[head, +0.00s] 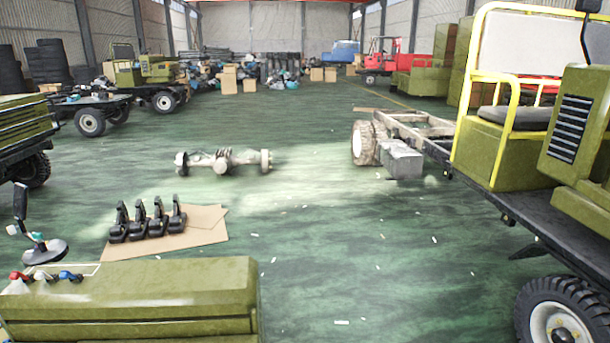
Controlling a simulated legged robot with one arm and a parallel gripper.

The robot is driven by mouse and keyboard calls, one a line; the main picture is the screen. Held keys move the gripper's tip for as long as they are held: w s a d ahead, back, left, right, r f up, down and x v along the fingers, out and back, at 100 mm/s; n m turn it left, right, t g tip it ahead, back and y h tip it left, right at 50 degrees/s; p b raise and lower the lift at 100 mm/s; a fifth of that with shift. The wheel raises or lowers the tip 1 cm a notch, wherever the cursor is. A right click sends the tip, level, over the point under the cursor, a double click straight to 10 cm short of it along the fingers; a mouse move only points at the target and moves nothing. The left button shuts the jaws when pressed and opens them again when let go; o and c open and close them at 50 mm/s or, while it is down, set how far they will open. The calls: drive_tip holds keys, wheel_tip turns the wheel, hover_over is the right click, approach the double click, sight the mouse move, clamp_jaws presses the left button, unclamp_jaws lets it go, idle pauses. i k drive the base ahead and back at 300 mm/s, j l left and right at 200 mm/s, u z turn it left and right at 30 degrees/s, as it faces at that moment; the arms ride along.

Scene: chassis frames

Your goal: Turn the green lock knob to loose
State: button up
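A small teal-green knob-like piece (38,237) shows at the left edge, close to a dark round-based fitting (45,252) with an upright black part. It is too small to tell its turn position or any marking. Just below it, a red knob (18,276), a pale knob (42,275) and a blue knob (70,276) stand in a row on the olive-green vehicle body (170,290) in the near left. My gripper is not in view.
Several black seats (147,219) stand on flat cardboard (205,225) beyond the body. An axle (223,161) and a bare chassis frame (400,130) lie farther off. A yellow-railed green vehicle (510,150) fills the right. The middle floor is mostly clear, with small scraps.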

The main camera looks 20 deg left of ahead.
sight(39, 236)
drive_tip(key=i+u, duration=0.2)
drive_tip(key=i, duration=0.4)
drive_tip(key=i+u, duration=0.25)
drive_tip(key=i, duration=0.35)
drive_tip(key=i+l+u, duration=0.2)
drive_tip(key=i, duration=0.35)
drive_tip(key=i+l+u, duration=0.25)
drive_tip(key=i, duration=1.55)
drive_tip(key=i+j+u, duration=0.15)
drive_tip(key=i+u, duration=0.65)
drive_tip(key=i+l+u, duration=0.1)
drive_tip(key=i+u, duration=0.3)
drive_tip(key=i+l+u, duration=0.25)
drive_tip(key=i+u, duration=0.15)
drive_tip(key=i+j+u, duration=0.2)
drive_tip(key=u, duration=0.3)
drive_tip(key=i+u, duration=0.75)
drive_tip(key=u, duration=0.25)
drive_tip(key=i+l+u, duration=0.15)
drive_tip(key=i+u, duration=0.15)
drive_tip(key=u, duration=0.15)
drive_tip(key=i+j+u, duration=0.3)
drive_tip(key=i+u, duration=0.35)
drive_tip(key=i+z, duration=0.1)
drive_tip(key=z, duration=1.75)
